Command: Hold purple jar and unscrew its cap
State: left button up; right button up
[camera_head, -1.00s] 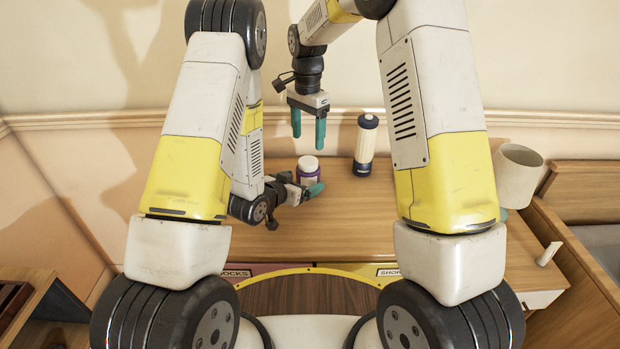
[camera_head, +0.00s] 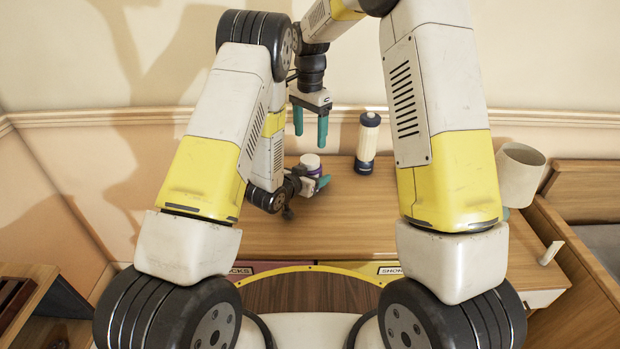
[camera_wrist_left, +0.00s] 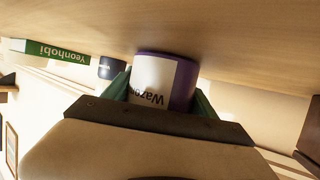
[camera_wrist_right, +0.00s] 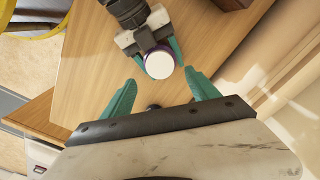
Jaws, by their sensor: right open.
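The purple jar (camera_head: 309,171) stands on the desk under a white cap (camera_head: 310,160). The left wrist view shows its purple side and a white label (camera_wrist_left: 153,82). My left gripper (camera_head: 315,185) comes in low, with one finger on each side of the jar's body, and looks shut on it. The right wrist view shows the white cap (camera_wrist_right: 159,63) from above, between the left gripper's fingers. My right gripper (camera_head: 311,128) is open and empty, pointing down, above the jar in the head view. In the right wrist view its fingers (camera_wrist_right: 162,95) are apart, with the jar beyond them.
A dark blue and cream bottle (camera_head: 367,143) stands on the desk (camera_head: 350,215) to the right of the jar. A lamp (camera_head: 520,174) stands at the far right. The desk's front part is clear. The wall is close behind.

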aim_at(310, 159)
pick_arm(q)
grip_shut()
pick_arm(e)
jog(key=m, duration=0.4)
jog(key=shift+f, duration=0.25)
jog(key=shift+m, duration=0.3)
notch_tip(310, 159, down, 8)
jog(key=shift+r, duration=0.2)
jog(key=shift+c, duration=0.2)
